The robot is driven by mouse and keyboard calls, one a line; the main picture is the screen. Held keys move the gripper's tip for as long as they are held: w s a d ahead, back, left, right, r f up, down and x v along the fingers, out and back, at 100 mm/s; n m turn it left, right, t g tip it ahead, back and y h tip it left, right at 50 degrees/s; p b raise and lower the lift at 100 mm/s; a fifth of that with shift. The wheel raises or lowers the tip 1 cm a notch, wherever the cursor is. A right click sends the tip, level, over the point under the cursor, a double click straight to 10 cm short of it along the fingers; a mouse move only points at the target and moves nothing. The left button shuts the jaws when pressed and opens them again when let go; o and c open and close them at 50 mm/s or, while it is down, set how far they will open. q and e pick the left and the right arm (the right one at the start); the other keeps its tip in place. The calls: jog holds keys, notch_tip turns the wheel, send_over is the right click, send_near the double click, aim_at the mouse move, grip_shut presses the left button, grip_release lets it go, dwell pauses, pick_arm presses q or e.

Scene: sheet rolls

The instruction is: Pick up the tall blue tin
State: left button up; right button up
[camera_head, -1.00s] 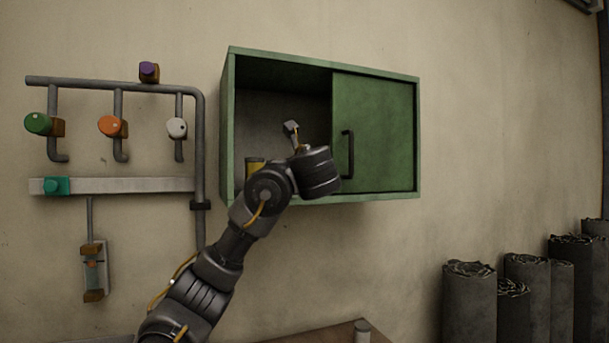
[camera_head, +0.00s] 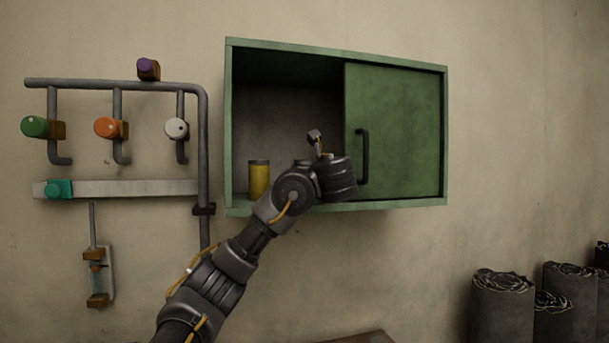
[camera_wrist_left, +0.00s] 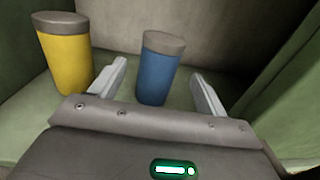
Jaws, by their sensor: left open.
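The tall blue tin (camera_wrist_left: 158,76), with a grey lid, stands upright on the cabinet floor in the left wrist view. My left gripper (camera_wrist_left: 160,82) is open, with one pale finger on each side of the blue tin's front area. A gap shows between the tin and each finger. In the head view my left arm hides the blue tin's body; my left gripper's fingers are also hidden behind its wrist. A yellow tin (camera_wrist_left: 65,55) with a grey lid stands to the left of the left finger. It also shows in the head view (camera_head: 259,180). My right gripper is not in view.
The green wall cabinet (camera_head: 336,211) is open on its left side. Its sliding door (camera_head: 400,130) with a dark handle (camera_head: 363,157) covers the right side. Pipes with coloured knobs (camera_head: 36,127) are on the wall at left. Dark sheet rolls (camera_head: 502,310) stand at lower right.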

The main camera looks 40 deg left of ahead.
pick_arm(q)
jog(key=shift+w+a+f, duration=0.1)
jog(key=shift+w+a, duration=0.05)
jog(key=shift+a, duration=0.05)
jog(key=shift+w+a+r+p, duration=0.35)
jog(key=shift+a+p, duration=0.25)
jog(key=shift+p, duration=0.45)
jog(key=p+x, duration=0.1)
jog(key=x, duration=0.2)
jog(key=shift+a+f+p, duration=0.15)
jog(key=shift+f+p, duration=0.2)
jog(key=shift+p, duration=0.05)
jog(key=shift+w+a+f, duration=0.1)
jog(key=shift+w+a, duration=0.05)
jog(key=shift+a, duration=0.05)
jog(key=shift+d, duration=0.3)
jog(key=shift+c, duration=0.5)
jog(key=shift+a, duration=0.1)
jog(key=c, duration=1.2)
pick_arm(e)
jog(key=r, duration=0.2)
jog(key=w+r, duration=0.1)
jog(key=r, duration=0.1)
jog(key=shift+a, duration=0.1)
pick_arm(q)
jog(key=shift+o, duration=0.2)
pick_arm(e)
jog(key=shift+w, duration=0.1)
